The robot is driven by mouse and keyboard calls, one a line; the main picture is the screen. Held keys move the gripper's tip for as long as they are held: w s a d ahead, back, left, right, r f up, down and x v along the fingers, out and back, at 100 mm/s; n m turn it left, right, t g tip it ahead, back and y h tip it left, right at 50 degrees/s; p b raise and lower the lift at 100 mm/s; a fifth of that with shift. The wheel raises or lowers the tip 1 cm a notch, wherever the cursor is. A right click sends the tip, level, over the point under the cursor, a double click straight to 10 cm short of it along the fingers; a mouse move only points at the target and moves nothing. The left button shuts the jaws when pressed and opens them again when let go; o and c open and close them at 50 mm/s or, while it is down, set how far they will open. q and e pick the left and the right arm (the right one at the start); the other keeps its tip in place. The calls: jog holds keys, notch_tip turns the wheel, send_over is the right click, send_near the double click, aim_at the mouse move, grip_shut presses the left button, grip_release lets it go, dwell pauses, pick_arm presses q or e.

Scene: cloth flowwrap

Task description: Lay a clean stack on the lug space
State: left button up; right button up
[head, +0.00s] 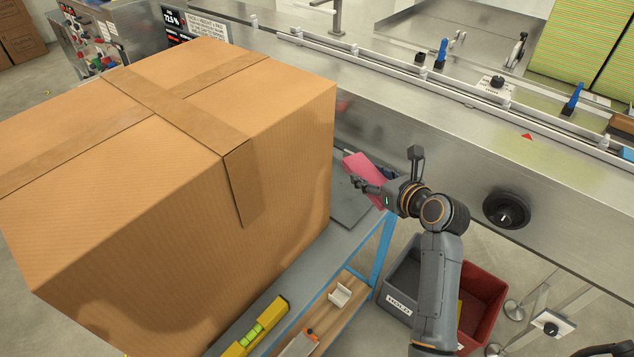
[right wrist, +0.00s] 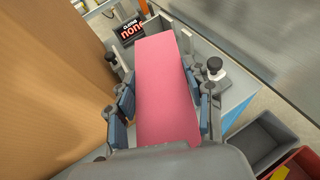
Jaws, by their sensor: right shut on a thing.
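A pink folded cloth stack (head: 362,168) is in my right gripper (head: 385,171), beside the large carton and in front of the steel machine. In the right wrist view the pink stack (right wrist: 168,90) lies lengthwise between the blue finger pads of the right gripper (right wrist: 166,108). The gripper is shut on it. Part of the tray or stand around the stack is hidden by the carton and my gripper. The railed conveyor lane (head: 400,76) runs along the machine top; I cannot make out a single lug space. My left gripper is not in view.
A large taped carton (head: 270,170) fills the left. A grey HOLD bin (head: 398,310) and a red bin (head: 487,290) stand below my right arm. A yellow level (head: 250,328) lies on the cart.

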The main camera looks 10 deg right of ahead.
jog(key=x, duration=0.7)
jog(key=shift+a+f, duration=0.1)
jog(key=shift+f, duration=0.05)
jog(key=b, duration=0.2)
send_over(338, 187)
jog(key=f, duration=0.5)
jog(key=shift+s+f, duration=0.25)
jog(key=shift+f, duration=0.1)
jog(key=shift+w+f, duration=0.15)
jog(key=shift+f, duration=0.05)
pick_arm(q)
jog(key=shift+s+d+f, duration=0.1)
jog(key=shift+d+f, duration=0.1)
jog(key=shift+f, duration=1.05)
pick_arm(e)
jog(key=shift+w+f, duration=0.15)
jog(key=shift+f, duration=1.55)
jog(key=shift+a, duration=0.1)
jog(key=shift+f+b, duration=0.15)
jog(key=shift+b, duration=0.15)
jog(key=o, duration=0.9)
jog(key=shift+c, duration=0.2)
